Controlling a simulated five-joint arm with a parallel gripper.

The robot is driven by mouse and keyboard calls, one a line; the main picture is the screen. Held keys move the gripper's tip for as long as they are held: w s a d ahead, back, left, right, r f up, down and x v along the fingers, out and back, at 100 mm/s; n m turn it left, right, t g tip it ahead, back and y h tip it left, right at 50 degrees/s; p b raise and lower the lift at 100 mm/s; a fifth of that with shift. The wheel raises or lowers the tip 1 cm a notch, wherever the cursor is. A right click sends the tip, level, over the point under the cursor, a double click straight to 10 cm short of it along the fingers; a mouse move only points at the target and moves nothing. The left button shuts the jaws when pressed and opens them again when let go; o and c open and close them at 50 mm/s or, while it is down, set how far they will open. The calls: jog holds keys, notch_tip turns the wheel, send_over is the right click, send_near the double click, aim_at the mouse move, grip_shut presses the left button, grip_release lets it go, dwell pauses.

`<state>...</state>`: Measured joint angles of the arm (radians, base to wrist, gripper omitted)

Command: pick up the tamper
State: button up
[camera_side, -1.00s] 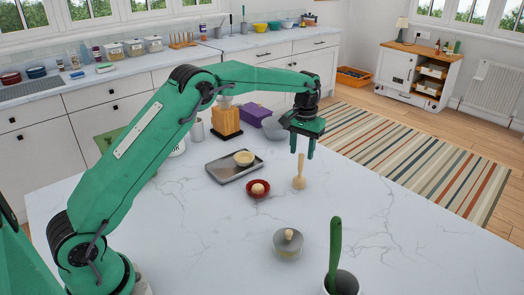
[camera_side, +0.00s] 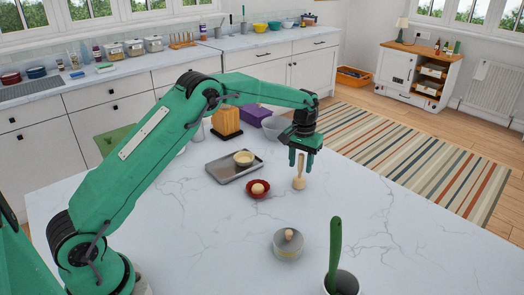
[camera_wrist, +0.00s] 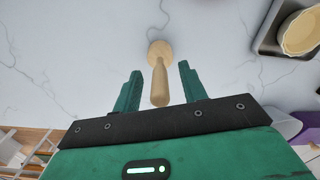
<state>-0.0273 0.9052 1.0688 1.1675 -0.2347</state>
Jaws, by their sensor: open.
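The tamper (camera_side: 299,182) is a pale wooden tool with a round base and an upright handle. It stands on the white marble counter, right of the red bowl. My gripper (camera_side: 301,166) is over it, pointing down, with its fingers around the top part of the handle. In the wrist view the tamper (camera_wrist: 160,75) shows between the two spread fingers of my gripper (camera_wrist: 158,82), with a gap on each side. The gripper is open and holds nothing.
A red bowl (camera_side: 250,193) with a pale ball and a metal tray (camera_side: 227,177) bearing a cream bowl (camera_side: 244,158) stand to the left. A lidded pot (camera_side: 288,252) and a cup with a green-handled tool (camera_side: 335,245) stand nearer. The counter's right part is clear.

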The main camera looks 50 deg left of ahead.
aim_at(301, 154)
grip_shut()
jog(key=shift+r, duration=0.2)
jog(key=shift+r, duration=0.5)
notch_tip(301, 154, up, 3)
jog(key=s+d+r, duration=0.5)
jog(key=d+r, duration=0.1)
jog(key=d, duration=0.4)
jog(key=shift+s+r, duration=0.35)
